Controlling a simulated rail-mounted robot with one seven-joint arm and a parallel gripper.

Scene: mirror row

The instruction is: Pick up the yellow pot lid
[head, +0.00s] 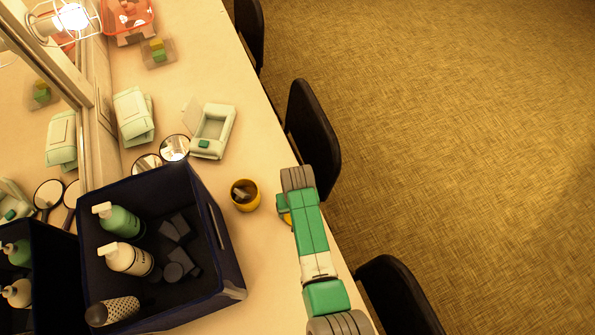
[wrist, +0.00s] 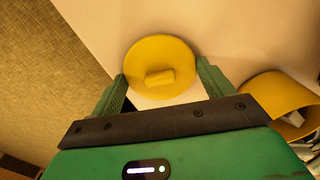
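The yellow pot lid (wrist: 160,56) lies flat on the table in the wrist view, a round disc with a raised bar handle on top. In the head view only a small yellow edge of the lid (head: 286,217) shows beside my arm. My gripper (wrist: 161,80) is open above the lid. Its two green fingers stand at either side of the lid's near part, with nothing between them that I can see gripped. The yellow pot (head: 245,195) stands open to the left of my gripper in the head view, with small things inside. It also shows at the right of the wrist view (wrist: 282,98).
A dark blue bin (head: 225,255) with pump bottles and grey blocks stands left of the pot. Hand mirrors (head: 174,148) and an open pale green box (head: 212,131) lie farther back. Black chairs (head: 313,140) line the table's right edge, close to my arm.

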